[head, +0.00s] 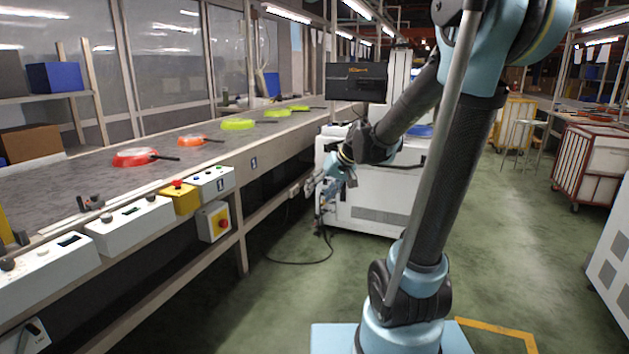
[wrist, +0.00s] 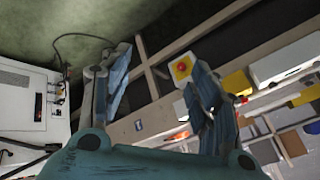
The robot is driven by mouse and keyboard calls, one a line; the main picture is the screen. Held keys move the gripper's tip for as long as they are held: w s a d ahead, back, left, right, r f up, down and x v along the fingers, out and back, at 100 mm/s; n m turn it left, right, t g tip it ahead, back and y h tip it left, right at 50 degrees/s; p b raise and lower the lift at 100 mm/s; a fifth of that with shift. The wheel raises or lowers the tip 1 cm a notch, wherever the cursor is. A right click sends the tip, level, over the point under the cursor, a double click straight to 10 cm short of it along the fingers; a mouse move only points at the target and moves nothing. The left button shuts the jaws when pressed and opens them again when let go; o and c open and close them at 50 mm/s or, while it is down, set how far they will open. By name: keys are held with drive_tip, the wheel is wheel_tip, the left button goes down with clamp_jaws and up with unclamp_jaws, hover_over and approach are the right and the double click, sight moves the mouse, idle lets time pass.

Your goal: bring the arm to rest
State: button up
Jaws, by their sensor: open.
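My arm stands at the right of the head view and reaches left. My gripper (head: 318,188) is in front of the white machine, to the right of the conveyor's front edge. In the wrist view my gripper (wrist: 158,78) shows two blue-grey fingers spread wide apart with nothing between them. The conveyor (head: 60,192) is at the left and carries several pans. A red pan (head: 133,158) is nearest, an orange-red pan (head: 191,141) lies behind it, and a yellow-green pan (head: 237,124) lies farther back.
Control boxes (head: 130,225) and a red button box (head: 213,222) line the conveyor's front edge. The white machine (head: 372,195) stands behind my gripper, with a cable on the floor. A red-framed cart (head: 588,165) is at the right. The green floor between is open.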

drive_tip(key=s+d+f+m+h, duration=0.1)
drive_tip(key=s+d+f+h, duration=0.2)
drive_tip(key=s+d, duration=0.5)
drive_tip(key=s+d+f+m+g+h, duration=0.1)
drive_tip(key=s+d+f, duration=0.5)
drive_tip(key=s, duration=1.1)
drive_tip(key=d+m+h, duration=0.1)
drive_tip(key=d+h, duration=0.1)
drive_tip(key=d, duration=0.1)
drive_tip(key=shift+g, duration=0.3)
